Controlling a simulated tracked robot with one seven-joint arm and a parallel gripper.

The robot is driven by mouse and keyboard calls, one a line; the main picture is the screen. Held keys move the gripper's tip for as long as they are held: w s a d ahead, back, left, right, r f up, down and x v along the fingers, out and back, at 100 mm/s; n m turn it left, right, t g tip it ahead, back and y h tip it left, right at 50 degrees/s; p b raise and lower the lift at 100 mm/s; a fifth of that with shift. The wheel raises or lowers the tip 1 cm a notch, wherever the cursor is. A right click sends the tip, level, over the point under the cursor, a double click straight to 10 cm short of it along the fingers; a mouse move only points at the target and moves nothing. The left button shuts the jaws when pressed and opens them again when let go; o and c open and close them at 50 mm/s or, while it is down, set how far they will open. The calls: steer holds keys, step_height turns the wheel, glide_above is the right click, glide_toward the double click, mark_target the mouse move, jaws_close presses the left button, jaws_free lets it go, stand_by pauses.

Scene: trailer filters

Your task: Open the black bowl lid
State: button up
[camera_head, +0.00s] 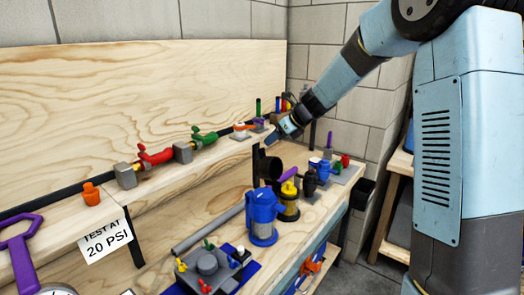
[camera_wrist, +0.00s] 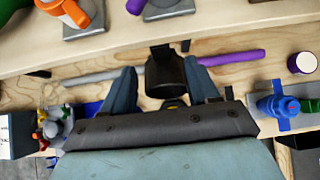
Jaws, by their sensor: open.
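A black rounded bowl-like part (camera_head: 268,166) stands against a black bracket at the back of the lower bench in the head view. In the wrist view the black part (camera_wrist: 164,78) shows between my fingers, farther off. I cannot tell which piece of it is the lid, or whether it is open. A purple bar (camera_head: 289,173) lies just right of it, and the bar also shows in the wrist view (camera_wrist: 232,58). My gripper (camera_head: 272,138) is open and empty above the black part, apart from it in the head view. Its spread fingers (camera_wrist: 158,70) frame the part in the wrist view.
A blue filter (camera_head: 262,215) and a yellow-and-black filter (camera_head: 288,202) stand in front on the bench. A grey pipe (camera_head: 210,227) runs to the left. An upper shelf carries red (camera_head: 155,157) and green valves. Darker fittings (camera_head: 310,183) stand to the right.

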mark_target(262, 149)
steer(key=x, duration=0.9)
steer(key=shift+a+f, duration=0.1)
steer(key=shift+f, duration=0.05)
jaws_close()
stand_by(0.5)
